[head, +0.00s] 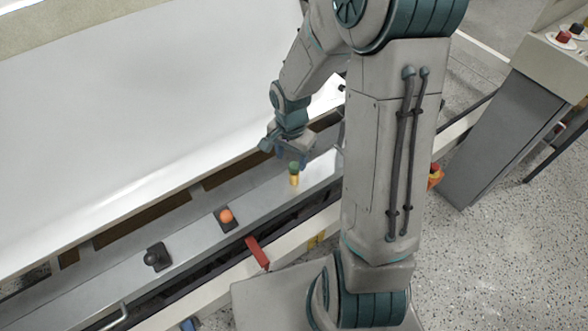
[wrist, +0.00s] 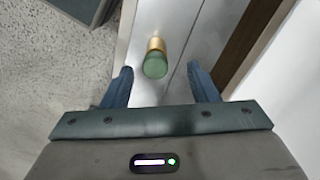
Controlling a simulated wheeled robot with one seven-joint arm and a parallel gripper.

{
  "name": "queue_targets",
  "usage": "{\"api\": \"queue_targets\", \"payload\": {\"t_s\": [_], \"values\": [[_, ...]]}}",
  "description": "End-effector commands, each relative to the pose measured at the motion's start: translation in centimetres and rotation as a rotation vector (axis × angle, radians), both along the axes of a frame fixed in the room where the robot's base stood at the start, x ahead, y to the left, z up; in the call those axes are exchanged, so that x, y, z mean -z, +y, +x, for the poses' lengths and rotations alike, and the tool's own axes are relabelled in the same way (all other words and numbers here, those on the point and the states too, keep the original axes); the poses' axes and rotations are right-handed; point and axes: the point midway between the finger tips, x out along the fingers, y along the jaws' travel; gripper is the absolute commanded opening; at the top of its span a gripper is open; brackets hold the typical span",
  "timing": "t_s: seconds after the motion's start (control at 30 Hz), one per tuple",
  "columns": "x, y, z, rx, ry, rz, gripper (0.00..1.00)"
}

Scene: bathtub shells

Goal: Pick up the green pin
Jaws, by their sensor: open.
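The green pin (head: 294,174) has a green top and a gold-coloured lower part. It stands on the grey metal ledge (head: 190,250) in front of the white bathtub shell (head: 130,120). It also shows in the wrist view (wrist: 156,62), just beyond the fingertips and roughly midway between them. My gripper (head: 285,155) is just above the pin in the head view. In the wrist view my gripper (wrist: 160,82) has its two blue fingers wide apart, with nothing held between them.
On the ledge to the left are an orange ball-shaped knob (head: 226,215) and a dark knob (head: 157,256). A red handle (head: 257,252) sticks out at the front edge. A control box (head: 560,55) stands at the right. The ledge around the pin is clear.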

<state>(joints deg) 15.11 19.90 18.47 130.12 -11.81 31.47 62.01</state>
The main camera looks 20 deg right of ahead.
Motion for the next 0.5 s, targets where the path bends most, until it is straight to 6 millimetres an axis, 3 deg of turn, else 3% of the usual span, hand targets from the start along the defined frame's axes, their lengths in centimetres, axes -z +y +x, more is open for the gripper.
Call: {"api": "queue_targets", "payload": {"t_s": [0.1, 0.33, 0.5], "values": [[2.0, 0.0, -0.1, -0.001, 0.004, 0.000, 0.54], [3.5, -0.2, -0.1, 0.000, 0.004, 0.000, 0.54], [6.1, -0.7, -0.2, -0.002, 0.003, 0.001, 0.54]]}}
